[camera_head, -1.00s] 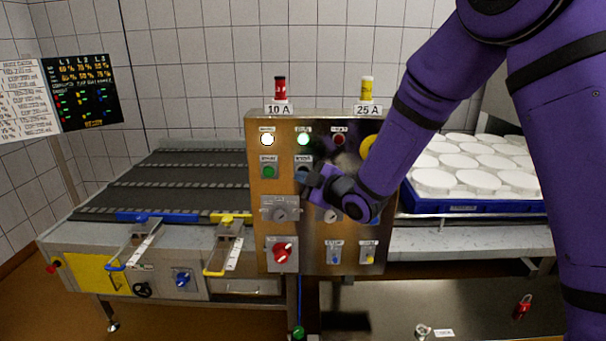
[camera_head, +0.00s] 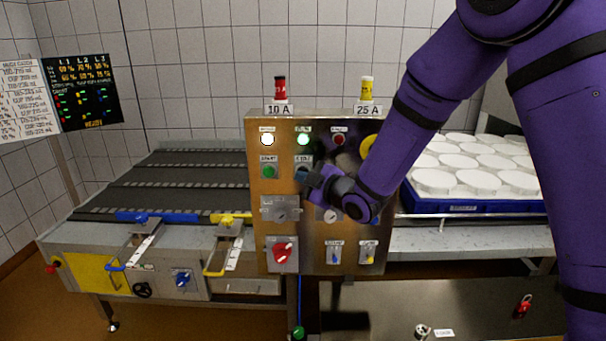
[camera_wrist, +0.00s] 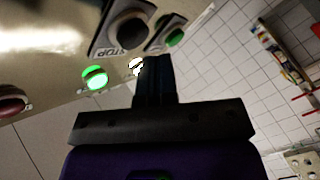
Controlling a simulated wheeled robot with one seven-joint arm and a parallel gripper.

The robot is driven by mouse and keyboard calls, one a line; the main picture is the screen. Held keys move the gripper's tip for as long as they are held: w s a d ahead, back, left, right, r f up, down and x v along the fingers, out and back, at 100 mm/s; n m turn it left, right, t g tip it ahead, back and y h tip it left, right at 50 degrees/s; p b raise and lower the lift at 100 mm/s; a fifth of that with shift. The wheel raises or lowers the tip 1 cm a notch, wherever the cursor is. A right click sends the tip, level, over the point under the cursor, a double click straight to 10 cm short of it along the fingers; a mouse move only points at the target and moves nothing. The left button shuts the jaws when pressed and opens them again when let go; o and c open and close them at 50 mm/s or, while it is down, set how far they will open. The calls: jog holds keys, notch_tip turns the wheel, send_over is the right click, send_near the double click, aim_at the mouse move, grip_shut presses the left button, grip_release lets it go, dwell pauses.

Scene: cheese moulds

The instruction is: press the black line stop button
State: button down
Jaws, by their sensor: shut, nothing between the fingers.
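The black stop button (camera_wrist: 126,31) sits on the metal control panel in a dark square mount with a label reading STOP. In the head view the stop button's label plate (camera_head: 303,160) shows, and my gripper covers most of the button. My gripper (camera_head: 312,180) is in front of the panel, just right of the button. In the wrist view my shut gripper (camera_wrist: 153,62) holds nothing, with its tips just below the stop button in the picture. I cannot tell whether they touch it. The green start button (camera_head: 268,171) is left of it.
Lit white (camera_head: 267,139) and green (camera_head: 303,139) lamps and a dark red lamp (camera_head: 339,139) are above. A red rotary switch (camera_head: 282,251) is lower on the panel (camera_head: 310,236). A conveyor (camera_head: 160,183) is left; a blue tray (camera_head: 470,206) of white moulds is right.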

jog(key=shift+w, duration=0.2)
dwell(0.7)
jog(key=shift+w, duration=0.2)
jog(key=shift+w, duration=0.5)
dwell(0.8)
jog(key=shift+s, duration=0.9)
jog(key=s, duration=0.5)
dwell(0.5)
jog(key=shift+r, duration=0.1)
dwell(0.4)
